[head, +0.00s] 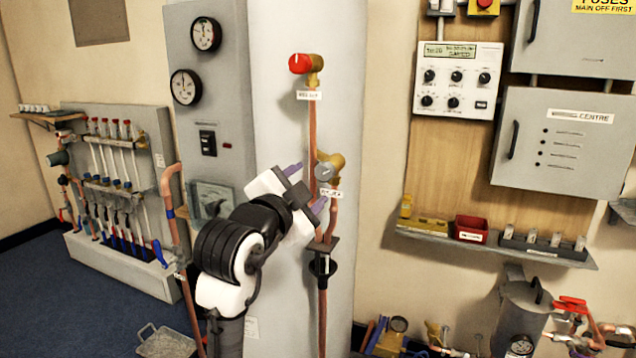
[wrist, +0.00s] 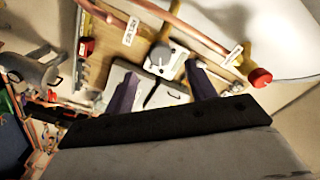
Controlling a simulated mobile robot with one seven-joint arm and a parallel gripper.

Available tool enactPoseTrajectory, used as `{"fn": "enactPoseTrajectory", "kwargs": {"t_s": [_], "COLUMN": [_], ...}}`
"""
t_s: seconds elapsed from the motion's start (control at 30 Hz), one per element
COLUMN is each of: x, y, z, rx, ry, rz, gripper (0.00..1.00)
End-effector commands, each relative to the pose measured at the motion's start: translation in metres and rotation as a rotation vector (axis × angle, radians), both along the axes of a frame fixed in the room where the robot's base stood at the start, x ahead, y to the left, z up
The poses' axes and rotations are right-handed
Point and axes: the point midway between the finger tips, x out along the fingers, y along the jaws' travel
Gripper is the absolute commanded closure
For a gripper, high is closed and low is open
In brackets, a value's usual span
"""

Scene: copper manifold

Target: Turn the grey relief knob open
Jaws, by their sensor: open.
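The grey relief knob (head: 324,172) sits on a brass valve on the copper pipe in front of the pale cylinder, with a small white tag just below it. The wrist view shows the knob's round grey face (wrist: 163,60) with a light pointer line. My gripper (head: 306,187) is open, its two purple fingers apart and just left of the knob in the head view. In the wrist view my gripper (wrist: 163,88) has the knob ahead of it, between the lines of the fingers. I see no contact; the exact gap is hard to tell.
A red knob (head: 299,64) on a brass valve is higher on the same pipework; it also shows in the wrist view (wrist: 259,77). A black fitting (head: 322,262) is on the pipe below. A shelf (head: 490,247) with a red bin stands right.

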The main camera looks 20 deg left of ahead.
Motion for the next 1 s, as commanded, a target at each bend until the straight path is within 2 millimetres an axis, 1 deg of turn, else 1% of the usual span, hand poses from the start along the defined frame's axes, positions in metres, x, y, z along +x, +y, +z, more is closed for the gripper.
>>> {"fn": "enactPoseTrajectory", "kwargs": {"t_s": [0.03,0.1,0.2,0.33,0.5,0.93,1.0], "x": [-0.012,-0.025,-0.040,-0.053,-0.057,-0.057,-0.058], "y": [0.001,0.001,0.001,0.002,0.002,0.002,0.005], "z": [-0.001,-0.001,-0.001,0.000,0.000,0.000,0.006], "rx": [0.002,0.002,0.001,0.000,0.001,0.000,-0.023], "ry": [-0.004,-0.002,-0.001,0.000,0.001,0.001,-0.040], "rz": [0.002,0.002,0.000,0.000,-0.001,-0.001,0.014], "gripper": [0.44,0.44,0.44,0.44,0.44,0.44,0.44]}}
